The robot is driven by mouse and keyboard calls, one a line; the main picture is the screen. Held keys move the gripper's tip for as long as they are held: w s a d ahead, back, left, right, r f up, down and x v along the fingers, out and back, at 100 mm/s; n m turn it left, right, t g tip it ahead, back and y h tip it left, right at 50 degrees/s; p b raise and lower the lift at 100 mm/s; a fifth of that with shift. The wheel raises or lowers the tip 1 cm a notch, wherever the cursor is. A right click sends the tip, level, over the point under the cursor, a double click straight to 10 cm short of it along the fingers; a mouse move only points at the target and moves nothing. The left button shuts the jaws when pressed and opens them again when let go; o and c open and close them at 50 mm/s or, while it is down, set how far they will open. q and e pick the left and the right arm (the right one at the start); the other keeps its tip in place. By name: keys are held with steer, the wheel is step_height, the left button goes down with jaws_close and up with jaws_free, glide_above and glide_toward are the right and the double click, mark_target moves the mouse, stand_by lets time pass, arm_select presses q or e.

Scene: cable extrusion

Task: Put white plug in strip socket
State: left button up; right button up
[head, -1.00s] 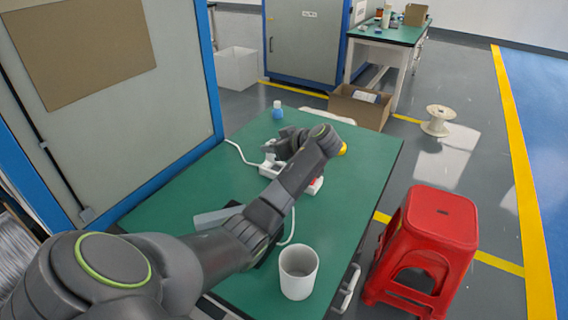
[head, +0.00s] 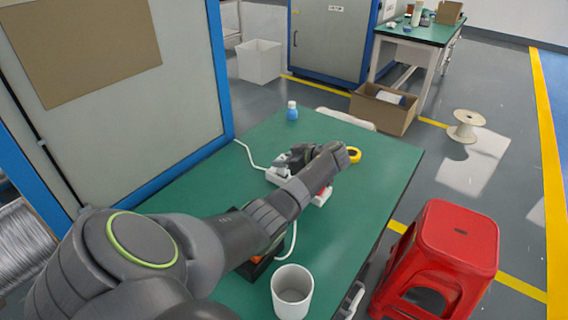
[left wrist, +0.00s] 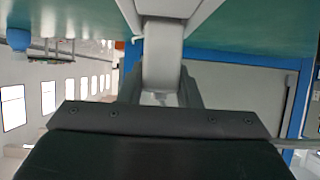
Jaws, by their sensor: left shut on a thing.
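The white power strip (head: 321,197) lies on the green table and is partly covered by my left arm in the head view. My left gripper (head: 285,160) is above its far end, pointing down. In the left wrist view, my left gripper (left wrist: 160,98) is shut on the white plug (left wrist: 162,58). The plug's far end meets or overlaps a white body, seemingly the strip (left wrist: 172,7), at the top of that view. Whether the plug is seated in a socket cannot be told. My right gripper is not in view.
A white cable (head: 249,155) runs across the green table (head: 360,215). A yellow tape roll (head: 354,155) lies beyond my wrist, and a blue bottle (head: 292,113) stands at the far edge. A white cup (head: 292,292) stands near the front. A red stool (head: 450,240) is on the right.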

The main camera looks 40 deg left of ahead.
arm_select(q)
steer(key=shift+w+f, duration=0.1)
steer(key=shift+f, duration=0.8)
steer(key=o, duration=1)
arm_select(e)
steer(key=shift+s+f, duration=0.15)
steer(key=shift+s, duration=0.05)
arm_select(q)
steer(key=shift+r, duration=0.2)
steer(key=shift+d+r, duration=0.2)
steer(key=shift+d, duration=0.05)
steer(key=p+v, duration=0.4)
steer(key=v, duration=0.7)
steer(key=shift+d, duration=0.25)
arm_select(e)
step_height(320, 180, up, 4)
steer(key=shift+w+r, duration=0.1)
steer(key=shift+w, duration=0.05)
